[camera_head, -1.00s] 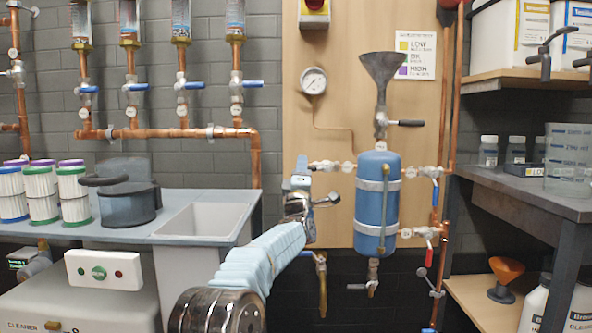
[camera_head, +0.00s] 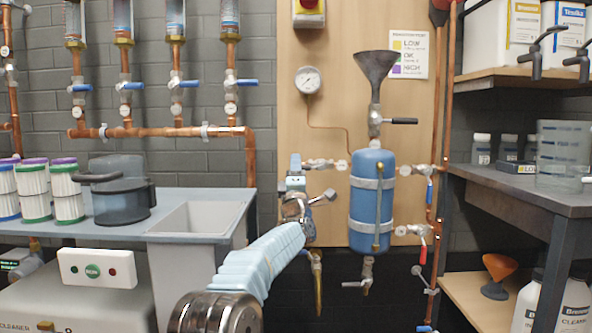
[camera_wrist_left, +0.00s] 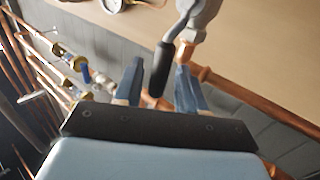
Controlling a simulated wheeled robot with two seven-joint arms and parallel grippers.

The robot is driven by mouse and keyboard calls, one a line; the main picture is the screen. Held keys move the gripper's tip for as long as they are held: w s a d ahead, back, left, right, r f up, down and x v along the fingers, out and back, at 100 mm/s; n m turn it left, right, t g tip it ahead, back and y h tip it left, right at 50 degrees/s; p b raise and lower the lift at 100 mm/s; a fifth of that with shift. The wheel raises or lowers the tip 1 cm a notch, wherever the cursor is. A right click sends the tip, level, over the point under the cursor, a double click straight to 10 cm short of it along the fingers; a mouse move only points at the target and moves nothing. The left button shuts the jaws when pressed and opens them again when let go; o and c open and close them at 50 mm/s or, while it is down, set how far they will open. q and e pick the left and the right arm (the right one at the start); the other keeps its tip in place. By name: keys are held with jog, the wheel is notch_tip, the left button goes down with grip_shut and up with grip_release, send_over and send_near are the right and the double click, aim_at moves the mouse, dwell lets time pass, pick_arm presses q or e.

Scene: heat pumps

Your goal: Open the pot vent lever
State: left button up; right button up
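The blue pot (camera_head: 372,210) hangs upright on the wooden board, with a grey funnel (camera_head: 376,66) above it. A black-handled lever (camera_head: 400,121) sticks out to the right below the funnel. My left gripper (camera_head: 298,196) is left of the pot in the head view, in front of the board. In the left wrist view, its two blue fingers (camera_wrist_left: 157,84) stand apart with a black lever handle (camera_wrist_left: 160,70) between them. The handle hangs from a grey metal valve. I cannot tell for sure which valve this is, or whether a finger touches it. My right gripper is out of view.
A copper pipe with valves (camera_head: 430,190) runs right of the pot. A gauge (camera_head: 308,80) is on the board. A sink (camera_head: 200,217) and a dark lidded vessel (camera_head: 122,203) are at left. A shelf (camera_head: 540,195) juts out at right.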

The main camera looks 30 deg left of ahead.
pick_arm(q)
jog(key=shift+s+d+f, duration=0.15)
jog(key=shift+f, duration=0.05)
jog(key=b+v, duration=0.3)
jog(key=v, duration=1)
jog(key=shift+s+d, duration=0.1)
